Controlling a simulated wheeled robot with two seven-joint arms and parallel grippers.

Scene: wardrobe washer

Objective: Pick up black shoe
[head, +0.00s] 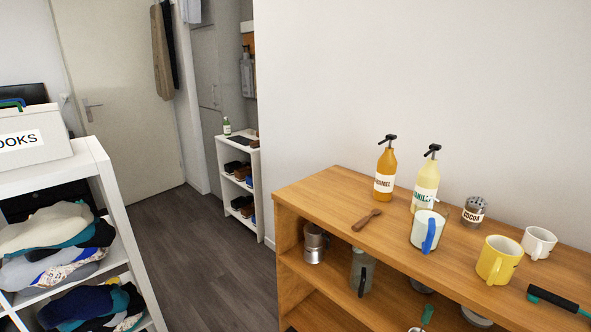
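A small white shoe rack (260,195) stands in the far middle, beside the end of the white wall. Dark shoes sit on its shelves. A black shoe (233,166) is on the upper shelf, with a brownish dark one (243,173) beside it. More dark shoes (240,202) are on the lower shelf. They are small and far off, so I cannot tell exactly which are black. Neither of my grippers is in view.
A wooden shelf unit (320,190) with syrup bottles (385,170), mugs (497,260) and cups fills the right foreground. A white shelf (115,205) with folded clothes (50,230) stands at left. Clear dark floor (185,245) runs between them toward the door (115,60).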

